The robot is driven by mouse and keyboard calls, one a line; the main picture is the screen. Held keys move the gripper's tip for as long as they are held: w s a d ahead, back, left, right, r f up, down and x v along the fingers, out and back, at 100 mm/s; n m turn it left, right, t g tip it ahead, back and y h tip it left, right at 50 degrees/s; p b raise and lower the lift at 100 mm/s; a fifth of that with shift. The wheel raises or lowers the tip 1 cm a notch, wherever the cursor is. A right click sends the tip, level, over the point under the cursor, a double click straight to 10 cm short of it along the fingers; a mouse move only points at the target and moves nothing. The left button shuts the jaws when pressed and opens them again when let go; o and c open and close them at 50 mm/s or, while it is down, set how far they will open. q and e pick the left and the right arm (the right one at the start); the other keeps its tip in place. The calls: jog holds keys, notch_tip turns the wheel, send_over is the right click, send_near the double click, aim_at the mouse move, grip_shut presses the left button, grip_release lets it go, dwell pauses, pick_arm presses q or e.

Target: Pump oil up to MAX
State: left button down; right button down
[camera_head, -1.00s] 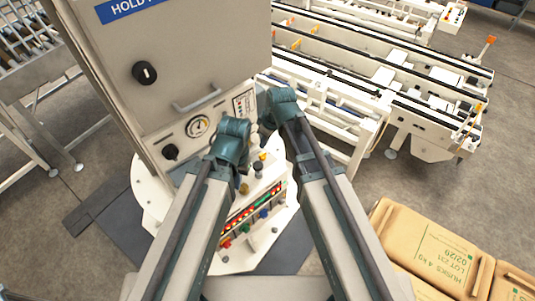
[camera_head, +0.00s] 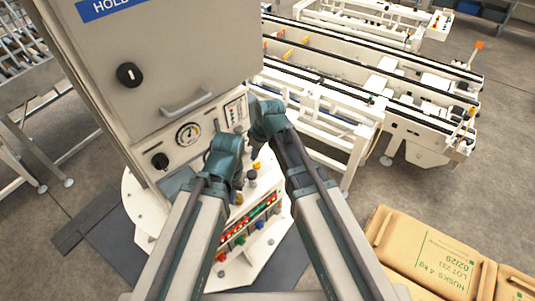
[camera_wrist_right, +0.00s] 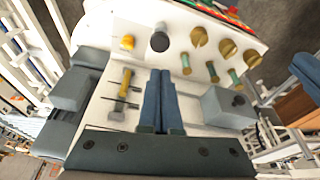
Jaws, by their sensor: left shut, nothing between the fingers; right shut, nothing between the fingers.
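The machine's front panel holds a round dial gauge (camera_head: 188,133) and a small chart-like plate (camera_head: 235,112). I cannot read an oil level or a MAX mark. My right gripper (camera_wrist_right: 160,75) is shut and empty, pointing at a white deck with a yellow knob (camera_wrist_right: 127,42), a dark round knob (camera_wrist_right: 160,38) and several brass-coloured fittings (camera_wrist_right: 228,48). A yellow-topped fitting (camera_wrist_right: 126,76) stands left of its fingertips. My left gripper (camera_head: 237,187) is shut and empty, low over the deck, left of the dark knob (camera_head: 252,175). My right fingertips are hidden in the head view.
A black selector knob (camera_head: 129,74) and a handle (camera_head: 187,103) stick out from the cabinet door. A lower black knob (camera_head: 160,161) sits beside the gauge. White conveyors (camera_head: 350,90) fill the upper right; tan sacks (camera_head: 430,255) lie lower right.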

jog(key=b, duration=0.8)
send_near(252, 174)
jog(key=x, duration=0.5)
jog(key=shift+w+a+f, duration=0.1)
jog(key=shift+w+a, duration=0.15)
jog(key=shift+f+b, duration=0.3)
jog(key=shift+f, duration=0.1)
